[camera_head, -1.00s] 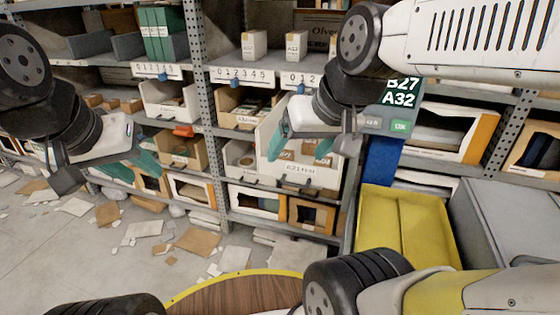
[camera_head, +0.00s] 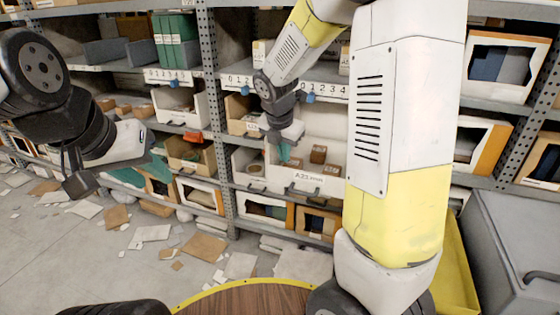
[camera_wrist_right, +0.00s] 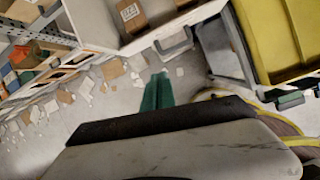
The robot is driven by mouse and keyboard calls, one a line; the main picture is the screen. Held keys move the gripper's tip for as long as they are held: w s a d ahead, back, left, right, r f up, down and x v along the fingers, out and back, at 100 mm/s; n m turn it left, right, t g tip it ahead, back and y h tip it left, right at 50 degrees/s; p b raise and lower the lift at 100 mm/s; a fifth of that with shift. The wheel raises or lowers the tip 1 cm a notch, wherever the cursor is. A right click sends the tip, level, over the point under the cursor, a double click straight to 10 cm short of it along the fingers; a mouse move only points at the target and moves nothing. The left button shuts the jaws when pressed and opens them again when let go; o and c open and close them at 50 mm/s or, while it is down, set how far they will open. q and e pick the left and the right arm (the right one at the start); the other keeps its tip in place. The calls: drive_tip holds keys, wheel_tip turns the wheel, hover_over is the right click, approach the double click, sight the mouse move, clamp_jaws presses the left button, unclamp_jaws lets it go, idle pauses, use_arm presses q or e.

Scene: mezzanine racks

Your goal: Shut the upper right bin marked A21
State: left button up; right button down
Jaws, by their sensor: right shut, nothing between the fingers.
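The white bin marked A21 (camera_head: 310,182) stands pulled out from the rack, its label and handle on the front. Small brown boxes (camera_head: 318,154) lie inside it. My right gripper (camera_head: 284,152) is over the bin's left part, shut and empty. In the right wrist view its teal fingers (camera_wrist_right: 158,91) are together, with the bin's white front (camera_wrist_right: 140,42) and grey handle (camera_wrist_right: 174,42) beyond them. I cannot tell whether they touch the bin. My left gripper (camera_head: 142,170) is open and empty at the left, away from the bin. My right arm hides the bin's right side.
Neighbouring open bins and a rack post (camera_head: 222,130) stand left of the bin. A yellow tray (camera_head: 458,268) and a grey box (camera_head: 515,245) are at the right. Scraps of cardboard (camera_head: 203,247) litter the floor. A wooden round top (camera_head: 250,297) is in front.

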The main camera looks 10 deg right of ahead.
sight(289, 169)
drive_tip(key=w+d+f, duration=0.1)
drive_tip(key=w+f, duration=0.1)
drive_tip(key=f, duration=0.1)
drive_tip(key=w+d+f+n, duration=0.1)
drive_tip(key=w+f, duration=0.2)
drive_tip(key=f, duration=0.1)
drive_tip(key=w+d+f+n, duration=0.1)
drive_tip(key=w+f, duration=0.1)
drive_tip(key=f, duration=0.2)
drive_tip(key=shift+w+d, duration=0.1)
drive_tip(key=shift+w, duration=0.3)
drive_tip(key=shift+w+d, duration=0.1)
drive_tip(key=shift+w, duration=0.2)
